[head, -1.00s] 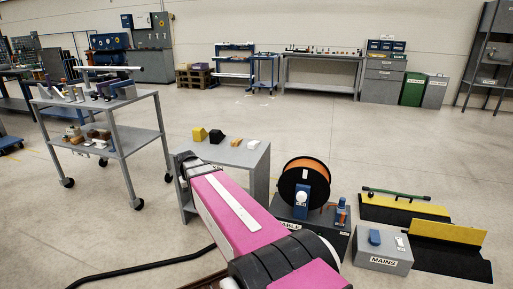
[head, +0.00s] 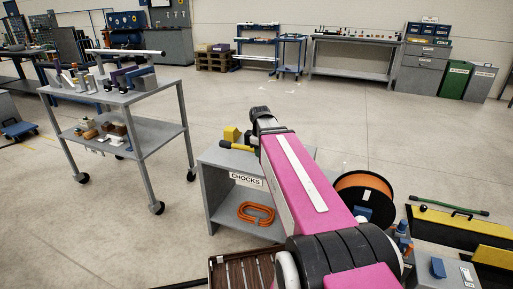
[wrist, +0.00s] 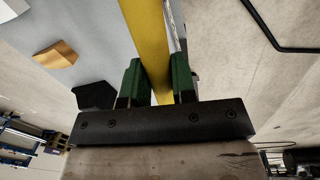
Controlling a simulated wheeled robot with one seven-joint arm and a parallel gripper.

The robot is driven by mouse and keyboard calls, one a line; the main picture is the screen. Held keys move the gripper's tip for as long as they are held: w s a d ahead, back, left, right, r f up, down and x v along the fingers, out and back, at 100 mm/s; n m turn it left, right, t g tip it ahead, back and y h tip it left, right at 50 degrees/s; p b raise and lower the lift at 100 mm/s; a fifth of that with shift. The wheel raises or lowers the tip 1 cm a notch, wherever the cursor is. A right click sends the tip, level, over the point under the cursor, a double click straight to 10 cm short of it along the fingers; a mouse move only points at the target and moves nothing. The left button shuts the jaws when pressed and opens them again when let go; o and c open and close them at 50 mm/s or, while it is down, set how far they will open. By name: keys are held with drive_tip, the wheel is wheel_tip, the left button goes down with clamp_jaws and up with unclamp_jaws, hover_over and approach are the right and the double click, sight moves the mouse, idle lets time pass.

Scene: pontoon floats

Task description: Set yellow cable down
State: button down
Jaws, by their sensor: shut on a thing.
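My gripper (wrist: 155,88) has green fingers shut on a yellow bar-like length, which I take as the yellow cable (wrist: 146,35). In the head view a short yellow piece (head: 242,147) shows beside the arm's end, over the bench marked CHOCKS (head: 228,157). My gripper's fingers are hidden there behind my pink arm. In the wrist view the grey bench top (wrist: 90,25) lies behind the held yellow length. I cannot tell whether the yellow length touches the bench.
A yellow chock (head: 231,133) and, in the wrist view, a black chock (wrist: 95,95) are on the bench top. An orange coil (head: 256,213) lies on its lower shelf. An orange cable reel (head: 364,198) stands at right, a loaded cart (head: 130,97) at left.

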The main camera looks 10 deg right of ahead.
hover_over(251, 162)
wheel_tip(251, 162, down, 7)
drive_tip(key=shift+w+a+r, duration=0.1)
drive_tip(key=shift+w+r, duration=0.05)
drive_tip(key=shift+f, duration=2)
drive_tip(key=c, duration=0.9)
unclamp_jaws()
drive_tip(key=shift+f, duration=0.15)
drive_tip(key=shift+c, duration=0.2)
wheel_tip(251, 162, up, 12)
drive_tip(key=shift+s+a, duration=0.35)
drive_tip(key=shift+s, duration=0.1)
